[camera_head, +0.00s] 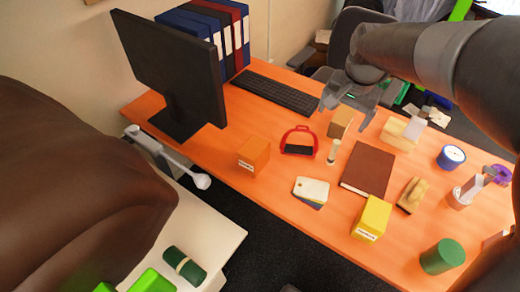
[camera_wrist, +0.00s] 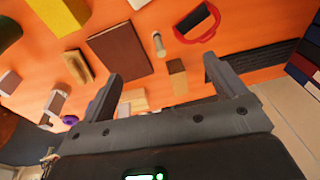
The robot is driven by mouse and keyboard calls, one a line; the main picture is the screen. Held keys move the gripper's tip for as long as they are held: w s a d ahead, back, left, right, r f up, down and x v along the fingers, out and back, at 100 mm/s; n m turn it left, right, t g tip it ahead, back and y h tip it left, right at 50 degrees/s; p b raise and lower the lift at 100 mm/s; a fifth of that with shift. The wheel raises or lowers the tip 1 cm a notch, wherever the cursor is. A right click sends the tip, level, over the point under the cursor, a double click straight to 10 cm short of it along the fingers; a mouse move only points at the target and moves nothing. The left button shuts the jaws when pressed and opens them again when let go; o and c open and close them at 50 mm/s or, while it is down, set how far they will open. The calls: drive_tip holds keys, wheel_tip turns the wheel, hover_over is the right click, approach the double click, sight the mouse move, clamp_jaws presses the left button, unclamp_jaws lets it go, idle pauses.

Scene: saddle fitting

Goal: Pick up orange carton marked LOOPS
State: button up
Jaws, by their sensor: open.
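An orange carton (camera_head: 254,153) with a small white label stands upright on the orange desk (camera_head: 225,185), left of the red stirrup (camera_head: 300,142) in the head view. The label's print is too small to read. My gripper (camera_head: 348,106) is open and empty, above the back part of the desk, to the right of the orange carton and apart from it. In the wrist view my gripper's two fingers (camera_wrist: 161,72) are spread, with a tan block (camera_wrist: 177,80) below between them. I cannot make out the orange carton in the wrist view.
A yellow carton (camera_head: 371,218), brown book (camera_head: 368,168), white tags (camera_head: 311,190) and a small pale cylinder (camera_head: 333,152) lie right of the carton. A monitor (camera_head: 170,70) and keyboard (camera_head: 275,92) stand behind. A brown saddle (camera_head: 70,190) fills the left.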

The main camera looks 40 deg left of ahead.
drive_tip(key=a+f+g, duration=0.1)
drive_tip(key=a+f, duration=0.6)
drive_tip(key=a, duration=0.5)
drive_tip(key=h, duration=0.1)
hover_over(254, 145)
drive_tip(key=shift+g, duration=0.3)
drive_tip(key=f, duration=0.8)
drive_tip(key=shift+w+d+f, duration=0.15)
drive_tip(key=shift+d+f, duration=0.05)
drive_tip(key=shift+f, duration=0.2)
drive_tip(key=f, duration=0.5)
drive_tip(key=shift+s+a+f, duration=0.2)
drive_tip(key=shift+a+f, duration=0.05)
drive_tip(key=shift+s+d+f, duration=0.1)
drive_tip(key=shift+f, duration=0.9)
drive_tip(key=shift+s+d+f, duration=0.1)
drive_tip(key=shift+s+f, duration=0.05)
drive_tip(key=shift+f, duration=0.8)
drive_tip(key=shift+s+d+f, duration=0.1)
drive_tip(key=shift+f, duration=0.9)
drive_tip(key=shift+c, duration=0.3)
drive_tip(key=c, duration=1.2)
